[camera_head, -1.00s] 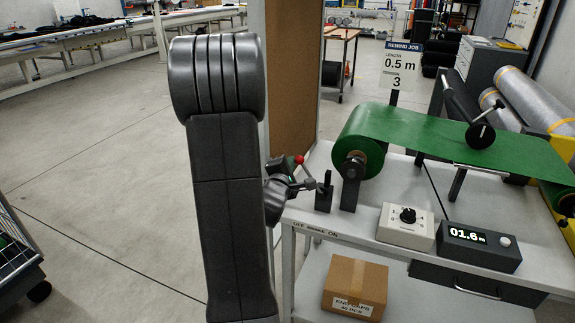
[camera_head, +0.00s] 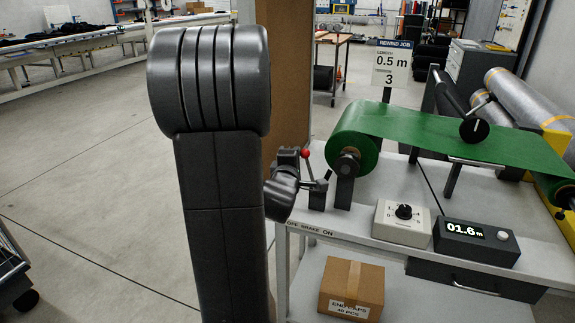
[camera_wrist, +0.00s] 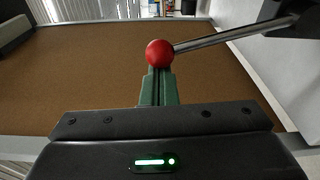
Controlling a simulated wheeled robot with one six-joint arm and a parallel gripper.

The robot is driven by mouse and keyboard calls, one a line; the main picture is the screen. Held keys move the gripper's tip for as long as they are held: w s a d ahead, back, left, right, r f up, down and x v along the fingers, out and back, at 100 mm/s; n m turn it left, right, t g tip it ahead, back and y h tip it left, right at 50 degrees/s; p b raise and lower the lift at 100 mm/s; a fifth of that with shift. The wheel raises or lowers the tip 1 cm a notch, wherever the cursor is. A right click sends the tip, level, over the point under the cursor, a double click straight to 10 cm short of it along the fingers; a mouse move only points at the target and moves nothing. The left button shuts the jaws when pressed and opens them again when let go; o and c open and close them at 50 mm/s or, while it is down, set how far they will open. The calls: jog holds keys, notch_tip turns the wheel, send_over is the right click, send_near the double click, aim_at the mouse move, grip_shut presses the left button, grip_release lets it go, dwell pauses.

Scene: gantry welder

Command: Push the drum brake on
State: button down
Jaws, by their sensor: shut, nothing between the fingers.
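The brake lever has a red ball knob (camera_head: 307,153) on a metal rod. It rises from a dark pivot block (camera_head: 318,198) left of the green roll and leans a little to the left. My gripper (camera_head: 301,156) is shut and empty, at the left side of the knob. In the wrist view, the red knob (camera_wrist: 159,53) stands just past the tips of my green fingers (camera_wrist: 156,80), and the rod runs right to a dark part. Whether the fingers touch the knob cannot be told. The table-edge label (camera_head: 310,228) reads OFF BRAKE ON, with ON at right.
The green roll (camera_head: 352,135) and its web lie right of the lever. A dial box (camera_head: 403,222) and a 01.6 m counter (camera_head: 475,243) stand in front. A carton (camera_head: 351,285) sits on the lower shelf. A brown panel (camera_head: 290,75) stands behind.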

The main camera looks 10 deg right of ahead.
jog(key=shift+s+d+r+m+t+b, duration=0.1)
jog(key=shift+s+d+r+m+b, duration=0.1)
jog(key=shift+s+d+m+b, duration=0.45)
jog(key=shift+s+d+r+m+t+b, duration=0.1)
jog(key=shift+s+d+r+m+b, duration=0.2)
jog(key=shift+d+m+b, duration=0.35)
jog(key=shift+s+d+r+m+t+b, duration=0.15)
jog(key=shift+s+d+m+b, duration=0.3)
jog(key=shift+d+b, duration=0.35)
jog(key=shift+s+d, duration=0.1)
jog(key=shift+d, duration=0.05)
